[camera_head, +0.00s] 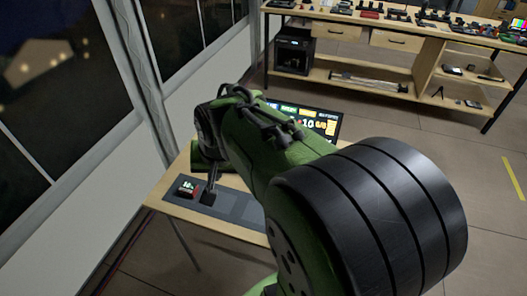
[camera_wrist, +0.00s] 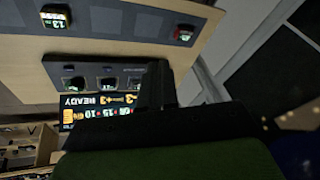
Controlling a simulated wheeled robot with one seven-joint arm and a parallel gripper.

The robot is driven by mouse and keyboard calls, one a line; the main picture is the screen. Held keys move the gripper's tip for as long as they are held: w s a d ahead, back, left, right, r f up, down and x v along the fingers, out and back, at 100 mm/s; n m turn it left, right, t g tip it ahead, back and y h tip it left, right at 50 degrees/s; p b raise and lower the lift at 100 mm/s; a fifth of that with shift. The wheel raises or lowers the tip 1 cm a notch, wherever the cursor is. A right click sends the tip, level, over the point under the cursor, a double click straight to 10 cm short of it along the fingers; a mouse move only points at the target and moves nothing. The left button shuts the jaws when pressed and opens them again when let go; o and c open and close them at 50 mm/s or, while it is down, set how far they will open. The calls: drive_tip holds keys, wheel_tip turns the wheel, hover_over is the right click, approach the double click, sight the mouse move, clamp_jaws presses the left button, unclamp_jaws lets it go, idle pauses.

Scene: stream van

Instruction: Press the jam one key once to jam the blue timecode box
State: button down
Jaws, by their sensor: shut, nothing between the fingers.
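My gripper (camera_head: 208,196) is shut and empty. It points down at the dark mat on the small wooden table, beside a small box with a red side and lit digits (camera_head: 186,187); I cannot tell whether it touches anything. I cannot make out a blue box or the jam one key; my arm hides part of the table.
A lit monitor (camera_head: 318,121) stands at the table's back. A workbench crowded with gear (camera_head: 400,35) stands behind. Windows line the left. Floor at right is clear.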

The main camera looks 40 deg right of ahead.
drive_tip(key=w+d+f+m+t, duration=0.1)
drive_tip(key=w+d+f+m, duration=0.1)
drive_tip(key=d+f+m, duration=0.3)
drive_tip(key=w+d+f+m+t+y+p, duration=0.1)
drive_tip(key=d+f+m, duration=0.4)
drive_tip(key=d, duration=0.8)
drive_tip(key=w+d+f+m+t+y+p, duration=0.1)
drive_tip(key=w+d+f+m+t, duration=0.1)
drive_tip(key=w+d+f+m, duration=0.3)
drive_tip(key=d+m, duration=0.2)
drive_tip(key=d, duration=0.2)
drive_tip(key=shift+d+f+m+t, duration=0.3)
drive_tip(key=shift+d+m, duration=0.1)
drive_tip(key=shift+f, duration=0.1)
wheel_tip(320, 180, down, 8)
drive_tip(key=b, duration=0.6)
drive_tip(key=shift+f+b, duration=0.15)
drive_tip(key=shift+b, duration=0.25)
drive_tip(key=shift+f, duration=0.2)
drive_tip(key=shift+f, duration=0.4)
